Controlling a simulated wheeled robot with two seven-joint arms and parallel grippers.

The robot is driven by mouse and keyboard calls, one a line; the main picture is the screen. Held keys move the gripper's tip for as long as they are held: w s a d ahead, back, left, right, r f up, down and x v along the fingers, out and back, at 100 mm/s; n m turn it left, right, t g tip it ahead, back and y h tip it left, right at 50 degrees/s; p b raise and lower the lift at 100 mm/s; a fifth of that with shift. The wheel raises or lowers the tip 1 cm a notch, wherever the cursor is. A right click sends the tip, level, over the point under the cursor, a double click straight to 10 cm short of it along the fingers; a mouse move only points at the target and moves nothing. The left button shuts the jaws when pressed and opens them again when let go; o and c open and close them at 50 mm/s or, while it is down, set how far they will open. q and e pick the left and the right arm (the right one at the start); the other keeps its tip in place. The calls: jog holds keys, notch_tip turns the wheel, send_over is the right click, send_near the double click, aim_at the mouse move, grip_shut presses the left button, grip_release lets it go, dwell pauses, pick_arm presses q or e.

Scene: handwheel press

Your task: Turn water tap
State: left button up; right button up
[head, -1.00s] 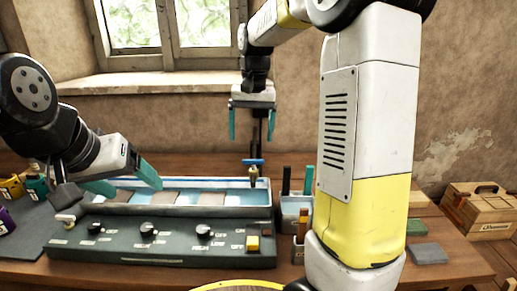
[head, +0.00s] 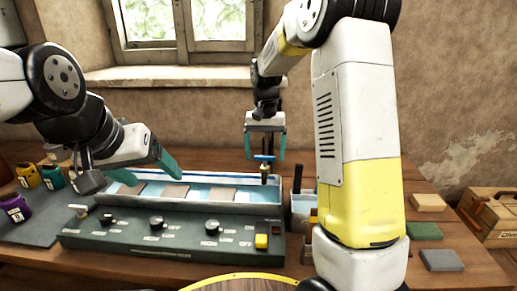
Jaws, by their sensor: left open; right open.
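The water tap, with a blue handle (head: 264,158) and a brass body (head: 265,170), stands at the right end of a long pale-blue trough. My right gripper (head: 265,153) points down at the tap. Its teal fingers are apart, one on each side of the handle; I cannot tell whether they touch it. My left gripper (head: 148,172) is open and empty, its teal fingers over the left part of the trough.
The trough (head: 225,205) sits behind a dark control panel (head: 185,242) with several black knobs and a yellow button (head: 261,241). A holder (head: 300,204) stands right of the trough. Coloured blocks (head: 424,231) and a wooden crate (head: 487,222) are at right; small pots (head: 27,176) at left.

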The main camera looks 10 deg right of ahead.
jog(key=shift+c, duration=0.3)
jog(key=c, duration=1.3)
jog(key=shift+n, duration=0.4)
jog(key=n, duration=0.4)
jog(key=shift+n, duration=0.3)
jog(key=n, duration=0.4)
jog(key=o, duration=1.4)
jog(key=shift+c, duration=0.2)
